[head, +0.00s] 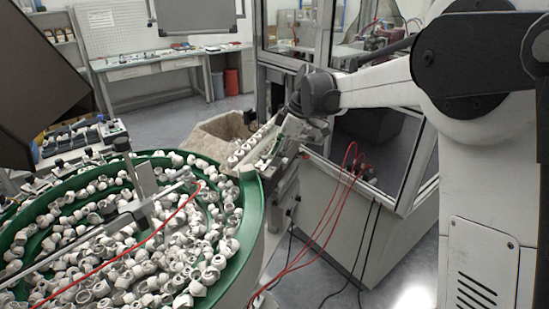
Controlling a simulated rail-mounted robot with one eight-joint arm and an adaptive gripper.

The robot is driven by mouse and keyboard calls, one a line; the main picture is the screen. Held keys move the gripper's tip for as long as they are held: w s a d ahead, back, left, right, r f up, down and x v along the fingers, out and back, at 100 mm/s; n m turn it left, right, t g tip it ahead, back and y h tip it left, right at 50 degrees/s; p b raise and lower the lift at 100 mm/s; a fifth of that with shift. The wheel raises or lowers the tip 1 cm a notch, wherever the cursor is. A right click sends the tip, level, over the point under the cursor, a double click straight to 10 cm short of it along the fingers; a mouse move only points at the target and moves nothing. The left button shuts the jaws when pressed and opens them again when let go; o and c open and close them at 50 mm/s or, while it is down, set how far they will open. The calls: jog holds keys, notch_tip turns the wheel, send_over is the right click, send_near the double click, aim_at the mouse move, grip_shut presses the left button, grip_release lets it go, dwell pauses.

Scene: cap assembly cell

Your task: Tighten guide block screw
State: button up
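My white arm reaches in from the right, and its dark grey wrist hangs over the outfeed track (262,148). My gripper (290,128) is small and partly hidden at the track's far end, beside or over the metal parts there. I cannot tell whether its fingers are apart, or whether it touches anything. The guide block and its screw cannot be made out at this size. A row of white caps (243,149) lies along the track, which leads away from the green bowl feeder (252,204).
The bowl holds many loose white caps (150,262), with a metal bar and red hose above them. A glazed machine enclosure (355,238) stands right of the track. Red hoses (325,215) hang before it. Open floor (165,120) lies behind, before a workbench (150,66).

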jog(key=shift+x, duration=0.8)
jog(key=shift+c, duration=0.2)
grip_shut()
jog(key=shift+m, duration=0.3)
jog(key=m+b, duration=0.1)
jog(key=m+t, duration=0.1)
jog(key=shift+s+f+m+b, duration=0.1)
jog(key=shift+s+m+b, duration=0.1)
jog(key=shift+m+b, duration=0.15)
jog(key=m+t+b, duration=0.1)
jog(key=m, duration=0.1)
jog(key=shift+a+m+h, duration=0.1)
jog(key=shift+m+h, duration=0.25)
jog(key=shift+h, duration=0.05)
jog(key=m+h+b, duration=0.1)
jog(key=m, duration=0.2)
jog(key=m+t, duration=0.1)
jog(key=m, duration=0.1)
jog(key=shift+s+m+t+h+b, duration=0.15)
jog(key=shift+m+t+h+b, duration=0.15)
jog(key=shift+m+h+b, duration=0.1)
jog(key=shift+m, duration=0.3)
